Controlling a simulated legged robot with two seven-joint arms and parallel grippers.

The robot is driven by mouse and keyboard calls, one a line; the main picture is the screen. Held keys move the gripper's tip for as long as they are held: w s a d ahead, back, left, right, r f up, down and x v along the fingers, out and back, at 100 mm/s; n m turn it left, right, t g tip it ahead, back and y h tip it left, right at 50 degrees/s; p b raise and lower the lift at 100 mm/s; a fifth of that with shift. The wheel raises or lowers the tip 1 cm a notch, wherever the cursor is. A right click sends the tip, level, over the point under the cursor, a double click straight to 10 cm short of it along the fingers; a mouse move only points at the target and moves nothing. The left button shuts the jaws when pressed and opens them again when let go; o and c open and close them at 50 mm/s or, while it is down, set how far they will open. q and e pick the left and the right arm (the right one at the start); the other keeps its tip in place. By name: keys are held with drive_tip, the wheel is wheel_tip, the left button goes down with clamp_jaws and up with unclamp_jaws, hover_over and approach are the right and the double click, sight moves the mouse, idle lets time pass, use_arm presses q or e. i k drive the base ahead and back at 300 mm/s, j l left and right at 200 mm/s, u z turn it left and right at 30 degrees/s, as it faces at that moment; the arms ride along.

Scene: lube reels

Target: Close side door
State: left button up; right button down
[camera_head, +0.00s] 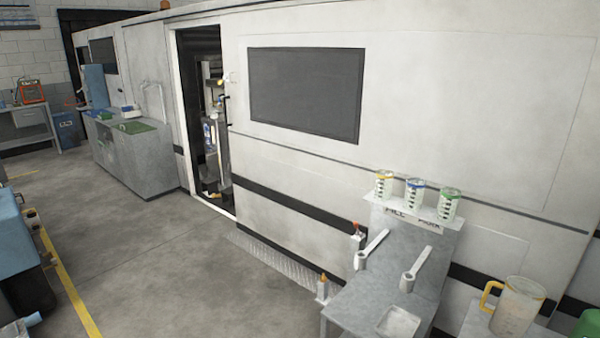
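The side doorway (203,135) is a tall dark opening in the long white wall, left of centre in the head view. It stands open, and equipment shows inside it. A pale frame edge runs down its left side. I cannot clearly tell which panel is the door itself. Neither of my grippers shows in the view.
A ridged metal step plate (280,262) lies along the wall. A grey bench (365,300) with cans and handled tools stands front right. A grey cabinet (150,168) stands left of the doorway. Blue equipment (14,240) is at the left edge. The floor (150,250) between is clear.

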sight(497, 102)
drive_tip(key=i+j, duration=0.55)
drive_tip(key=i+j+z, duration=0.1)
drive_tip(key=i+j, duration=1)
drive_tip(key=j, duration=0.25)
drive_tip(key=i+j+z, duration=0.15)
drive_tip(key=i+j, duration=0.4)
drive_tip(key=j, duration=0.1)
